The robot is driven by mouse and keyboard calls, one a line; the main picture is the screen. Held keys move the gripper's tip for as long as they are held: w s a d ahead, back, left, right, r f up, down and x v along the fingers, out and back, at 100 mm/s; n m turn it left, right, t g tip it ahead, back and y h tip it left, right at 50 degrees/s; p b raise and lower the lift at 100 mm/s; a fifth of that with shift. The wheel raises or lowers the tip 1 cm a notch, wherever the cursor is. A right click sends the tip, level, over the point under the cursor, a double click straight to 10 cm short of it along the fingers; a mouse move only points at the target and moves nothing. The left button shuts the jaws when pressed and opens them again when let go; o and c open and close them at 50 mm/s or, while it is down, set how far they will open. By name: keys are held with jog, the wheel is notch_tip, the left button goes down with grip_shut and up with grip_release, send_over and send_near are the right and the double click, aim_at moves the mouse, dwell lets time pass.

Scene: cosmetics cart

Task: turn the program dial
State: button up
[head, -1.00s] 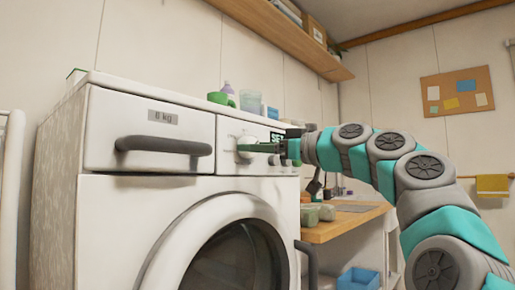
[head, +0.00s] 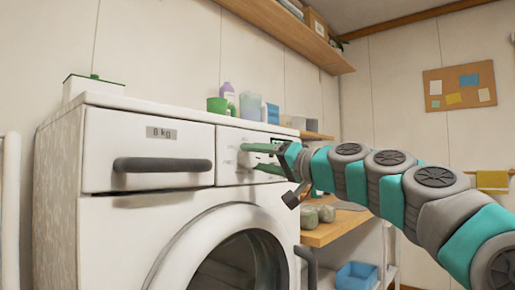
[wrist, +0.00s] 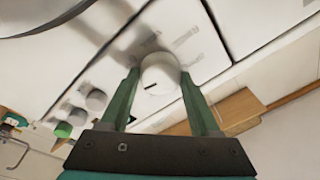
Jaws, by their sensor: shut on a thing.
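The program dial (wrist: 160,76) is a round white knob with a short dark mark, on the washing machine's white front panel (head: 228,170). In the wrist view it sits between the green fingers of my gripper (wrist: 159,84), one finger on each side, and the gripper is shut on it. In the head view my gripper (head: 252,159) reaches the panel from the right, with one green finger above the other. The dial is hard to make out there, and the dark display is partly hidden behind the gripper.
The detergent drawer (head: 150,158) has a grey handle, left of the panel. Below is the round door (head: 190,250). A green mug (head: 217,105) and bottles stand on top of the machine. A wooden counter (head: 325,232) and blue bin (head: 356,276) are to the right.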

jog(key=m+p, duration=0.2)
jog(key=m, duration=0.1)
jog(key=m+h+p, duration=0.1)
jog(key=m+p, duration=0.1)
jog(key=m, duration=0.1)
jog(key=shift+r+t+p, duration=0.2)
jog(key=shift+t+p, duration=0.15)
jog(key=shift+t, duration=0.05)
jog(key=shift+a+f+m+h+p, duration=0.1)
jog(key=shift+m+h+p, duration=0.15)
jog(key=shift+m, duration=0.95)
jog(key=shift+f+m+h+p, duration=0.1)
jog(key=shift+m+h+p, duration=0.1)
jog(key=shift+m, duration=1)
jog(key=o, duration=1.4)
jog(key=shift+c, duration=0.2)
jog(key=b+v, duration=0.1)
jog(key=v, duration=0.7)
jog(key=shift+f+y, duration=0.15)
jog(key=shift+y, duration=0.1)
